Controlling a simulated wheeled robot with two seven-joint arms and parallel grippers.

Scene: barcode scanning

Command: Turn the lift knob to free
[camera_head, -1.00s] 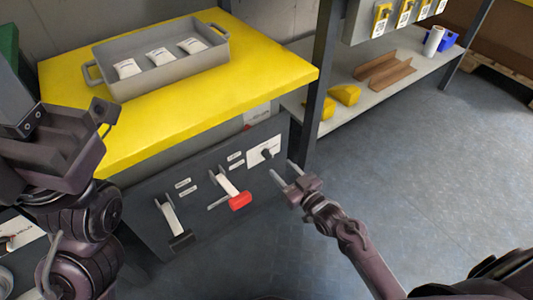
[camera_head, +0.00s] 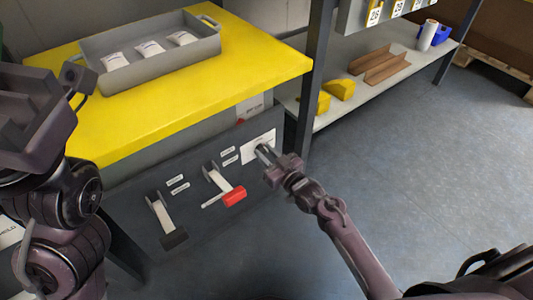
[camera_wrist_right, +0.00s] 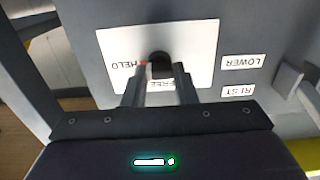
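The lift knob (camera_wrist_right: 160,60) is a small black knob on a white plate (camera_wrist_right: 112,45) on the grey front panel. The plate's words HELD and FREE read upside down in the right wrist view, with a red mark on the HELD side. My right gripper (camera_wrist_right: 160,72) has a finger on each side of the knob; whether they press on it is not clear. In the head view my right gripper (camera_head: 266,152) is at the plate and mostly hides the knob. My left gripper (camera_head: 76,78) is at the left, partly shown, away from the panel.
A lever with a red grip (camera_head: 234,196) and one with a black grip (camera_head: 174,237) stick out left of the knob. Above is a yellow table (camera_head: 250,75) with a grey tray (camera_head: 150,72) of white packets.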

